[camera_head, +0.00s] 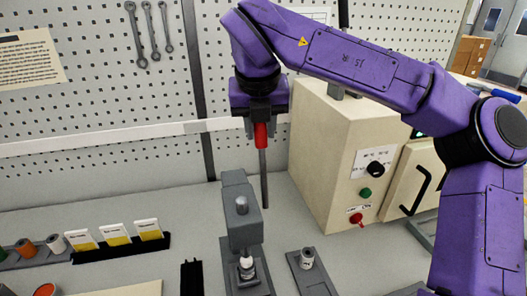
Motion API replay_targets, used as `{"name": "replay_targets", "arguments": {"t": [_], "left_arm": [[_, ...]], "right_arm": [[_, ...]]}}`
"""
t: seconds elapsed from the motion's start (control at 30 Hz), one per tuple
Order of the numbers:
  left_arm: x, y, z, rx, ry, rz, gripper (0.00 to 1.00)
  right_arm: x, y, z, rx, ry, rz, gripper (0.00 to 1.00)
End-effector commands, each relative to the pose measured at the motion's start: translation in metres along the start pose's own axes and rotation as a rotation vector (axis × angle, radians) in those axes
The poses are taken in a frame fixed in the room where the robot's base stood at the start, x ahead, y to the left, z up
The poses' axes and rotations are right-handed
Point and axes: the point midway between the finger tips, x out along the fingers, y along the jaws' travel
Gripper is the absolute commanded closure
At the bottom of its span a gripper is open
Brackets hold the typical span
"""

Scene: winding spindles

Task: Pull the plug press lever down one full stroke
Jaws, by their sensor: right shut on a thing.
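The grey plug press (238,205) stands on the bench at the lower middle. Its lever (264,178) is a thin dark rod on the right side of the press, standing nearly upright. A red grip (261,136) tops the lever. My right gripper (260,118) comes down from above and is shut on the red grip; its jaws hide the grip's upper part. A small light plug-like part (246,265) sits under the press head. My left gripper is not in view.
A beige cabinet (320,150) with a knob and buttons stands close to the right of the lever. A small grey fixture (308,262) is right of the press. Label cards (115,237) and spools (25,248) are at the left. A pegboard (90,105) closes the back.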

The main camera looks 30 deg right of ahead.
Motion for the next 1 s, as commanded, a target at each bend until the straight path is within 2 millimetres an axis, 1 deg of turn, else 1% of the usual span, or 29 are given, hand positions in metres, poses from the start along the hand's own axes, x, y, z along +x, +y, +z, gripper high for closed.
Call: {"name": "replay_targets", "arguments": {"t": [0.1,0.7,0.83,1.0], "left_arm": [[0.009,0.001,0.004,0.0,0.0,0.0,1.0],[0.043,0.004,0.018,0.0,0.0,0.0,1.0],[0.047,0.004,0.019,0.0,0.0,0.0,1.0],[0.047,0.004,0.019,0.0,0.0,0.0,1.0]], "right_arm": [[0.001,-0.001,-0.005,0.002,-0.024,0.003,1.0],[-0.009,-0.005,-0.025,0.018,-0.154,0.023,1.0],[-0.013,-0.006,-0.029,0.021,-0.179,0.026,1.0],[-0.015,-0.006,-0.029,0.021,-0.185,0.027,1.0]]}}
